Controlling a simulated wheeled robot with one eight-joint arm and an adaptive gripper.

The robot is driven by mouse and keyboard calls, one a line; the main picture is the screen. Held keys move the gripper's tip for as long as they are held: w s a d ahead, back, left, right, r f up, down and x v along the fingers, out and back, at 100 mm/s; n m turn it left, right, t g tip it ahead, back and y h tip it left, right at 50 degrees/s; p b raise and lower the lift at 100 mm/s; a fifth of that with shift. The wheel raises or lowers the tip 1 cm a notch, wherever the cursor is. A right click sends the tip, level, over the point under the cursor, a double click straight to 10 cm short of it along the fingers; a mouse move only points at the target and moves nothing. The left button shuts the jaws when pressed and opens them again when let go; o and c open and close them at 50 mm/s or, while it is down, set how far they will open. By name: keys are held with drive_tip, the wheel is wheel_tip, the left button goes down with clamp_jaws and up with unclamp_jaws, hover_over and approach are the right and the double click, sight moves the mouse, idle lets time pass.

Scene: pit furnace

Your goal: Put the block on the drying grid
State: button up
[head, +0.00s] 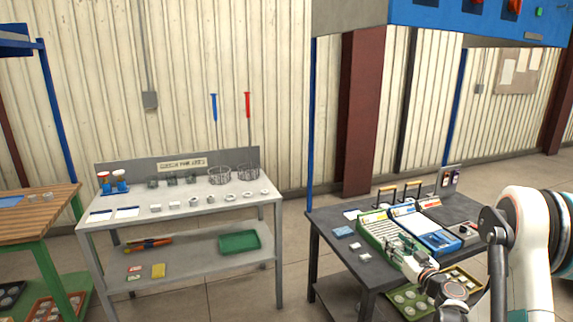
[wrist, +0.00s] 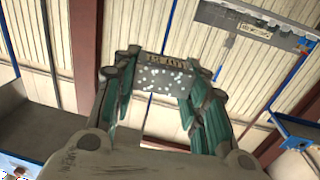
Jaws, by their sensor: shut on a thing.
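In the wrist view my gripper (wrist: 162,92) has its two green-padded fingers closed on a grey block (wrist: 155,80). The block has pale spots on its face and a stamped marking along its upper edge. In the head view my arm comes in from the right, and its wrist is low over the dark table (head: 335,228). The block cannot be made out there. I cannot tell for sure which thing is the drying grid. A green case with pale rows (head: 380,229) lies on the dark table.
A blue case (head: 437,240) lies beside the green one. Small pale pieces (head: 358,246) lie at the dark table's left. A grey bench (head: 105,228) holds wire baskets (head: 219,175) and small blocks. A slatted wooden table (head: 30,205) stands at far left. Floor is free between bench and dark table.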

drive_tip(key=s+a+r+m+h, duration=0.1)
drive_tip(key=s+a+r+h, duration=0.1)
drive_tip(key=a+r, duration=0.3)
drive_tip(key=s+a+r+m+h, duration=0.1)
drive_tip(key=s+a+r, duration=0.3)
drive_tip(key=a, duration=0.7)
wheel_tip(320, 180, up, 2)
drive_tip(key=shift+s+m+t+h, duration=0.15)
drive_tip(key=shift+m+t+h, duration=0.2)
drive_tip(key=shift+h, duration=0.35)
